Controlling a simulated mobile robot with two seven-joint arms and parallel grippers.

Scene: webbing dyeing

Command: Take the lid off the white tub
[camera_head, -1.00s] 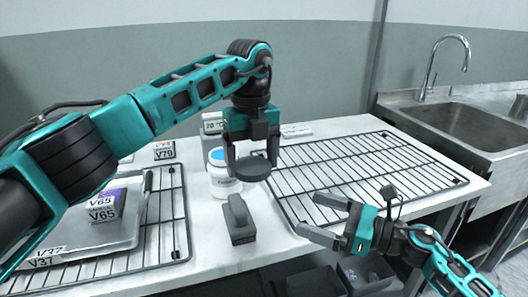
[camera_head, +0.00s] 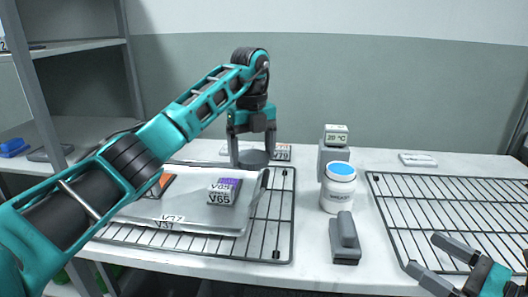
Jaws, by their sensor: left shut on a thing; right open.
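The white tub (camera_head: 338,195) stands upright on the table between the two wire racks, with a light blue surface at its uncovered top. My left gripper (camera_head: 252,150) is shut on a dark grey round lid (camera_head: 255,160). It holds the lid to the left of the tub, above the back of the left rack area, apart from the tub. My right gripper (camera_head: 424,255) is open and empty at the lower right, over the front of the right rack.
A metal tray (camera_head: 190,218) with a V65 block (camera_head: 224,192) lies on the left wire rack (camera_head: 270,240). A grey block with a handle (camera_head: 345,240) stands in front of the tub. A 20 °C display (camera_head: 336,137) stands behind it. The right rack (camera_head: 450,205) looks clear.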

